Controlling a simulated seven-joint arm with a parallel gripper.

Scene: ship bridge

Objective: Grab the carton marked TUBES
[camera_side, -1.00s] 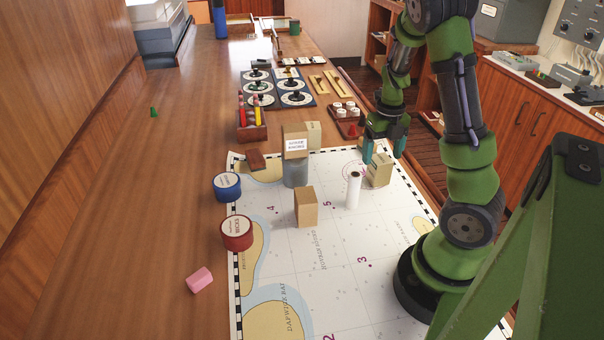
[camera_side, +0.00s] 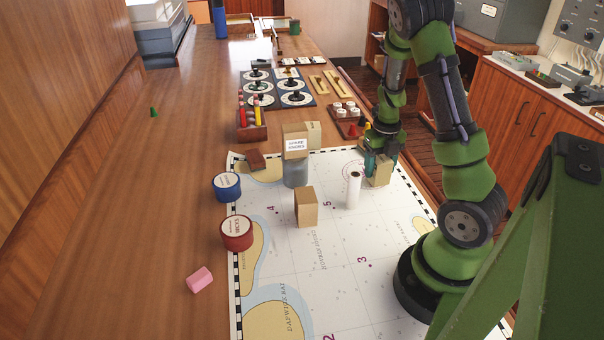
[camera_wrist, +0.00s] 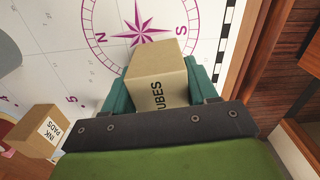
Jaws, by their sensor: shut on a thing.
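The tan carton marked TUBES (camera_wrist: 157,75) stands on the chart between the teal fingers of my gripper (camera_wrist: 160,85), over the edge of the printed compass rose. The letters "UBES" show on its near face; the rest of that label is hidden by my gripper. In the side view the carton (camera_side: 381,172) is at the chart's right edge, partly covered by my gripper (camera_side: 378,163). My gripper is shut on it, a finger on each side.
A carton marked INK PADS (camera_wrist: 38,132) stands left in the wrist view. A white roll (camera_side: 353,190) and a tan carton (camera_side: 306,207) stand left of my gripper. A labelled box (camera_side: 296,145) sits on a grey cylinder (camera_side: 295,173). The lower chart is clear.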

